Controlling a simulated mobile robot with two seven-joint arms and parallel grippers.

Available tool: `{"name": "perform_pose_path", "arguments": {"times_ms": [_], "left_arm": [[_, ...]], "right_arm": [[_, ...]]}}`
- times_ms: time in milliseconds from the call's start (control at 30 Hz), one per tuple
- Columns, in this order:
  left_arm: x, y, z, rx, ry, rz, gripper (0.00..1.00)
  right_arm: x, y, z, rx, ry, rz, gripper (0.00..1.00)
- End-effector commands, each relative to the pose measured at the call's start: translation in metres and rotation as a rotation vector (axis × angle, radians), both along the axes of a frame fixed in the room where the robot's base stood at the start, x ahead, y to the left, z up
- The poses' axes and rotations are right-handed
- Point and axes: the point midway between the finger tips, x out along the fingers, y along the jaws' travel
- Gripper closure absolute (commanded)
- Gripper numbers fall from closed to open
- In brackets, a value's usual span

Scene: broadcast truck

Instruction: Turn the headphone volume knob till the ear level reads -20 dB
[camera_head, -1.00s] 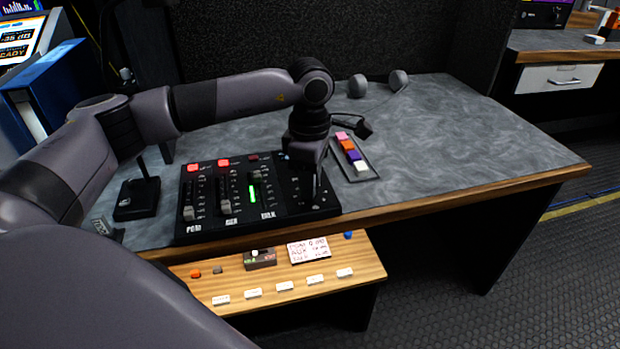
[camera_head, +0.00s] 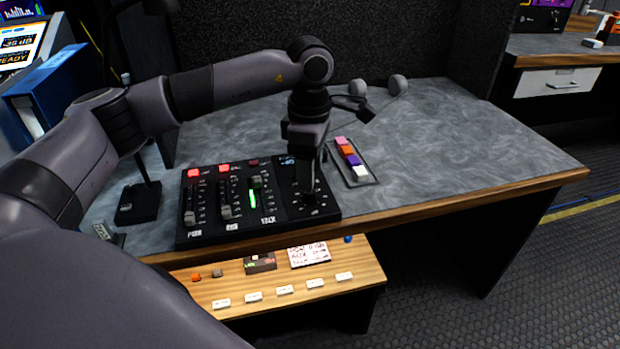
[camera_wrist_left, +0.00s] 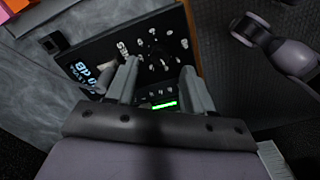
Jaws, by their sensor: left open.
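The black mixer panel (camera_head: 235,233) lies at the front of the grey desk. Its right section carries the dark headphone knob (camera_wrist_left: 157,55), ringed by white marks in the left wrist view. My left gripper (camera_head: 306,188) points down over this section, fingers open. In the left wrist view its fingertips (camera_wrist_left: 163,68) stand at either side near the knob; I cannot tell whether they touch it. The knob is mostly hidden in the head view. A small blue readout (camera_head: 286,160) on the panel shows "dB" in the wrist view (camera_wrist_left: 95,78), but its number is not clearly legible.
Several faders and two lit red buttons (camera_head: 194,172) are left of the gripper. A strip of coloured blocks (camera_head: 352,160) lies just right. A black stick on a base (camera_head: 138,202) stands left. A wooden shelf (camera_head: 230,287) sits below the desk front. The desk's right side is clear.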

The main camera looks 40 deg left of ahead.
Motion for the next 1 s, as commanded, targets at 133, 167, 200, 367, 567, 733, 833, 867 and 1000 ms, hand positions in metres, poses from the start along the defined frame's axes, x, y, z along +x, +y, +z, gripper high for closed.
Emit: {"name": "perform_pose_path", "arguments": {"times_ms": [133, 167, 200, 367, 567, 733, 833, 867, 1000], "left_arm": [[0.0, 0.0, 0.022, -0.001, 0.0, 0.0, 0.48], [0.0, 0.0, 0.024, -0.001, 0.0, 0.0, 0.48], [0.0, 0.0, 0.027, -0.001, 0.0, 0.0, 0.48], [0.0, 0.0, 0.03, 0.0, 0.0, 0.0, 0.48], [0.0, 0.0, 0.03, 0.0, 0.001, 0.0, 0.48], [0.0, 0.0, 0.03, 0.0, 0.001, 0.0, 0.48], [0.0, -0.003, 0.028, -0.009, 0.002, -0.003, 0.48], [-0.001, -0.006, 0.025, -0.02, 0.005, -0.006, 0.48], [-0.009, -0.047, 0.002, -0.162, 0.037, -0.035, 0.48]], "right_arm": [[-0.003, -0.006, -0.004, -0.006, 0.016, -0.011, 1.0], [-0.004, -0.006, -0.005, -0.006, 0.018, -0.012, 1.0], [-0.005, -0.007, -0.006, -0.007, 0.02, -0.015, 1.0], [-0.008, -0.008, -0.01, -0.007, 0.03, -0.016, 1.0], [-0.008, -0.008, -0.01, -0.007, 0.031, -0.015, 1.0], [-0.008, -0.007, -0.009, -0.006, 0.029, -0.015, 1.0], [-0.007, -0.007, -0.008, -0.006, 0.026, -0.015, 1.0], [-0.006, -0.007, -0.007, -0.006, 0.025, -0.015, 1.0], [-0.004, -0.007, -0.005, -0.005, 0.018, -0.014, 1.0]]}}
